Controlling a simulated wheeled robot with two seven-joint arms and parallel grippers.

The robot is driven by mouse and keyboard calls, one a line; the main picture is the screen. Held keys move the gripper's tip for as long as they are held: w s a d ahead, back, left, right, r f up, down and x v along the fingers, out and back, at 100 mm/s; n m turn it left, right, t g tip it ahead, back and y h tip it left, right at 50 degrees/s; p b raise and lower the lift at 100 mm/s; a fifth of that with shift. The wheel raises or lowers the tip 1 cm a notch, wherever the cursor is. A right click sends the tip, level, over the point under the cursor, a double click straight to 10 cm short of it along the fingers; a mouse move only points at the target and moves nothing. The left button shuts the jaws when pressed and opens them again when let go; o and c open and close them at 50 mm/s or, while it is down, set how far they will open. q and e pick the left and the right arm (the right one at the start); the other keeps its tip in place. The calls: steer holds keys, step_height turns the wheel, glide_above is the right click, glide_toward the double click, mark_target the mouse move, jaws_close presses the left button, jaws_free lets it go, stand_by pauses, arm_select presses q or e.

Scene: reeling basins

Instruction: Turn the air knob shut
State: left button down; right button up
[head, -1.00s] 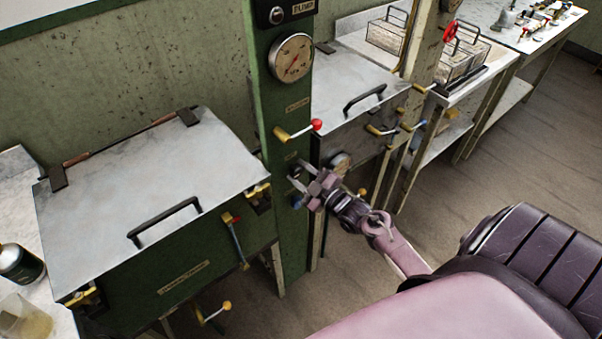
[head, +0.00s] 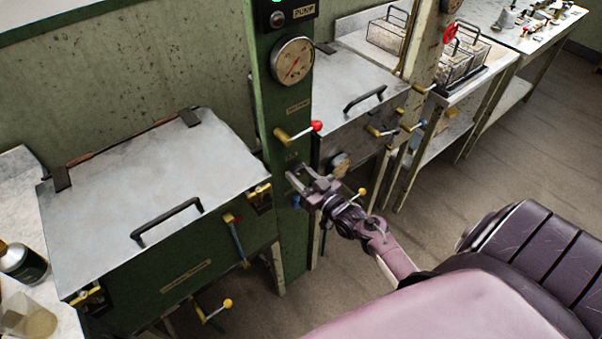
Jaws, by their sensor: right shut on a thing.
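The green post (head: 276,110) carries a small label with a blue air knob (head: 296,201) below it. Only a bit of the blue shows, because my right gripper covers most of the knob. My right gripper (head: 296,179) reaches in from the lower right, its jaws against the front of the post and shut on the knob. How far the knob is turned cannot be seen. My left gripper is not in view.
A red-tipped lever valve (head: 316,126) sticks out just above my right gripper, and a round gauge (head: 292,61) sits higher on the post. Lidded basins stand on both sides, the left lid (head: 150,170) closed. A yellow-knobbed lever (head: 361,192) is close to my right wrist.

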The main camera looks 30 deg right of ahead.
steer(key=m+p, duration=0.1)
steer(key=m, duration=0.4)
steer(key=shift+a+r+h, duration=0.1)
steer(key=shift+h, duration=0.2)
steer(key=shift+m+t+p, duration=0.3)
steer(key=shift+m+p, duration=0.15)
steer(key=shift+m, duration=1.25)
steer(key=shift+h, duration=0.3)
steer(key=o, duration=1)
steer(key=s, duration=0.2)
steer(key=s+b, duration=0.1)
steer(key=s, duration=0.2)
steer(key=s+f, duration=0.1)
steer(key=s, duration=0.1)
steer(key=shift+s+d, duration=0.25)
steer(key=shift+s, duration=0.1)
